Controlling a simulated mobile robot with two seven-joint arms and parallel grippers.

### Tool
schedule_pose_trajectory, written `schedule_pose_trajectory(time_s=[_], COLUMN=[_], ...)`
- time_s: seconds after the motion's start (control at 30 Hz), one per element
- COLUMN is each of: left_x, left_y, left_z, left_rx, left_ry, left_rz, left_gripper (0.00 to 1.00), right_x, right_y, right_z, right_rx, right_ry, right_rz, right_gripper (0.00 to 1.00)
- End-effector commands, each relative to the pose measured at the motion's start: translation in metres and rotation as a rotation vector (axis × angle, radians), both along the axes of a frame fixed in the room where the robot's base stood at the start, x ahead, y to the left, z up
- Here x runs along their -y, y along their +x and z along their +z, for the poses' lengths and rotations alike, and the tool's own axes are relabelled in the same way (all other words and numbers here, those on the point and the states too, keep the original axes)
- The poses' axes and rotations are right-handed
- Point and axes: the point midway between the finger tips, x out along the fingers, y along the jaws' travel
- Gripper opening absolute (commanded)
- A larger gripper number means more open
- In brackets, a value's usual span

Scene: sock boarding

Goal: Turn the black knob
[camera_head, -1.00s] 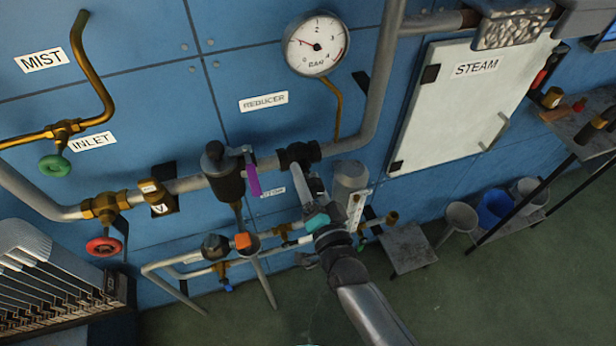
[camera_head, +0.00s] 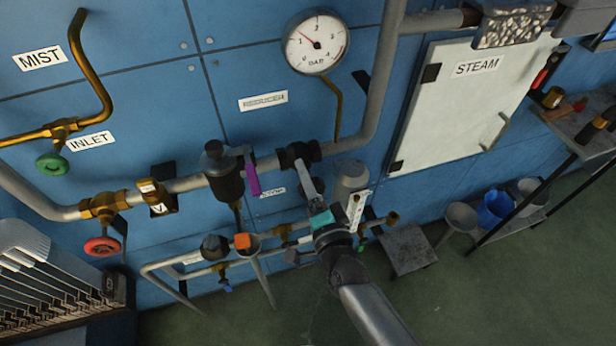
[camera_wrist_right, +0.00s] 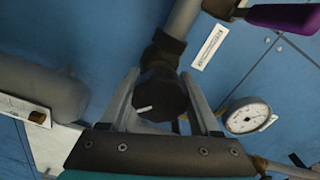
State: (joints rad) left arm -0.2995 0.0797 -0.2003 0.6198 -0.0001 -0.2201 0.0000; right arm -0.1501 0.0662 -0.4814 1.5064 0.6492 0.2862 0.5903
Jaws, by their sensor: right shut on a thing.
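The black knob (camera_head: 298,154) sits on the grey pipe of the blue wall panel, below the pressure gauge (camera_head: 314,43). My right gripper (camera_head: 308,180) reaches up to it from below. In the right wrist view the knob (camera_wrist_right: 160,93) fills the space between the two fingers (camera_wrist_right: 160,100), one on each side, and a short white mark shows on its face. My right gripper is shut on it. The gauge needle points up and left; the gauge also shows in the right wrist view (camera_wrist_right: 247,117). My left gripper is not in view.
A purple lever (camera_head: 252,180) is left of the knob. A grey cylinder (camera_head: 350,182) stands close right of my gripper. The STEAM door (camera_head: 460,105) is at right. Open floor lies lower right.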

Motion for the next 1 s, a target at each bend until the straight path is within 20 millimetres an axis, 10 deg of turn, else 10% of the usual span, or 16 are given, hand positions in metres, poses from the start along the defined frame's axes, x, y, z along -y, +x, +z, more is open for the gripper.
schedule_pose_trajectory(time_s=[0.17, 0.2, 0.43, 1.0], left_x=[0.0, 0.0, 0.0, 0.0], left_y=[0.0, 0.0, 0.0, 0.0], left_z=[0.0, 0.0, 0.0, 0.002], left_rx=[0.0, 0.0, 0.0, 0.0], left_ry=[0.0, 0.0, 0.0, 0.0], left_rz=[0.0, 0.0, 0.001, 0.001], left_gripper=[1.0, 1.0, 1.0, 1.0], right_x=[0.0, 0.0, 0.0, 0.011], right_y=[0.0, 0.0, 0.0, -0.034], right_z=[-0.001, -0.001, -0.001, -0.002], right_rx=[-0.002, -0.002, -0.001, -0.004], right_ry=[-0.002, -0.002, -0.002, -0.003], right_rz=[0.001, 0.001, 0.001, 0.001], right_gripper=[0.08, 0.68, 0.94, 0.94])
